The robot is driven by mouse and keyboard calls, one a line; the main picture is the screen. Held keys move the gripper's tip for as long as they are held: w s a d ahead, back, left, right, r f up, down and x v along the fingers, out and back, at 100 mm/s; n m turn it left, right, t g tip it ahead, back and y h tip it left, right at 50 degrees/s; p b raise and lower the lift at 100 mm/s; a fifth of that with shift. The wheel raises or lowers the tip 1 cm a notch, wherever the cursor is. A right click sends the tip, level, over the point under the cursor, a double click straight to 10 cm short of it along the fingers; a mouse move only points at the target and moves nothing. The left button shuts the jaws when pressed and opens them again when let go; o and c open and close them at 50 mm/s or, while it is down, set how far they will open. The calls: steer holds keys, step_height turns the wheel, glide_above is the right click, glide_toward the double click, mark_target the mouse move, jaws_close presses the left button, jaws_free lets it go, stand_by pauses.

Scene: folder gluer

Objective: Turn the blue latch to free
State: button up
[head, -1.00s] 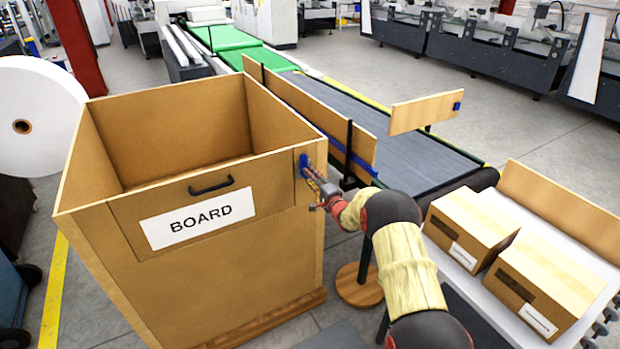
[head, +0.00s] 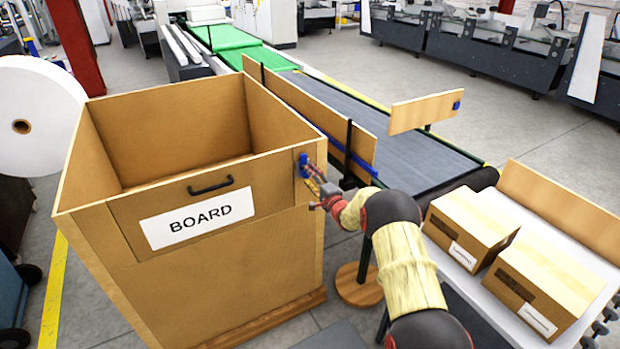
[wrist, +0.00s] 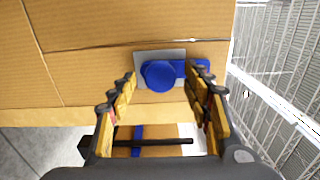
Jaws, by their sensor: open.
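The blue latch (wrist: 160,75) has a round knob and a bar pointing right in the wrist view, on a grey plate (wrist: 145,58) fixed to the cardboard bin. In the head view the latch (head: 303,165) is on the bin's front, near its right corner. My gripper (wrist: 163,82) is open, with its yellow-padded fingers on either side of the knob. The right finger overlaps the bar in the picture. I cannot tell whether a finger touches the latch. In the head view my gripper (head: 312,173) is right at the latch, which it partly hides.
The large open bin (head: 240,245) has a front flap labelled BOARD with a black handle (head: 211,186). A conveyor (head: 400,150) with wooden side guides runs behind my arm. Two boxes (head: 470,228) sit on a table at the right. A round-based stand (head: 359,287) is beside the bin.

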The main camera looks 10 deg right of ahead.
steer(key=v, duration=1.2)
stand_by(0.4)
